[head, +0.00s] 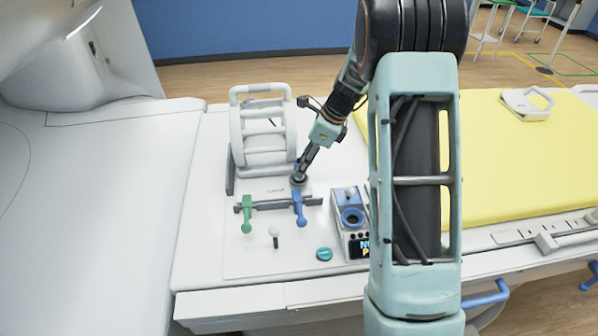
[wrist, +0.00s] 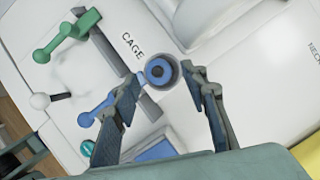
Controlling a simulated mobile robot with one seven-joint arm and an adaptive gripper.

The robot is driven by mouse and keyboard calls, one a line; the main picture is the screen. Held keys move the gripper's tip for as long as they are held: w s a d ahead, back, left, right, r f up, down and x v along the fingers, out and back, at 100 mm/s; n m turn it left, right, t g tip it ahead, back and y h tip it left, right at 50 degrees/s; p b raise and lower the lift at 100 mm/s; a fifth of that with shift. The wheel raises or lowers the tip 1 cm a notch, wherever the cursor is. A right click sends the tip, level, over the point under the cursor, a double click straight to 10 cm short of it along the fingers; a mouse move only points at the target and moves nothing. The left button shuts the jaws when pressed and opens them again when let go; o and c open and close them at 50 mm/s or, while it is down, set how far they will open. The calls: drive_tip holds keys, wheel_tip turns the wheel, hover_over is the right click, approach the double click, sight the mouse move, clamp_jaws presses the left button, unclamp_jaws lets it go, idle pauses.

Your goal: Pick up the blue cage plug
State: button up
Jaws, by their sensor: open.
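The blue cage plug (wrist: 158,72) shows in the wrist view as a round grey collar with a blue ring and dark centre, beside the printed word CAGE. My gripper (wrist: 160,75) is open, with one fingertip on each side of the plug. I cannot tell whether either finger touches it. In the head view my gripper (head: 300,175) points down at the plug's place, just behind the blue lever, and largely hides the plug.
A blue lever (head: 298,208) and a green lever (head: 247,213) stand close by. A white cage frame (head: 264,130) rises behind. A box with a blue ring socket (head: 352,217) is at the right. A white knob (head: 275,233) and teal disc (head: 324,254) lie in front.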

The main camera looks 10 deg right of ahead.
drive_tip(key=x, duration=0.3)
drive_tip(key=shift+w+a+f, duration=0.1)
drive_tip(key=shift+a+f, duration=0.05)
drive_tip(key=shift+f, duration=0.05)
clamp_jaws()
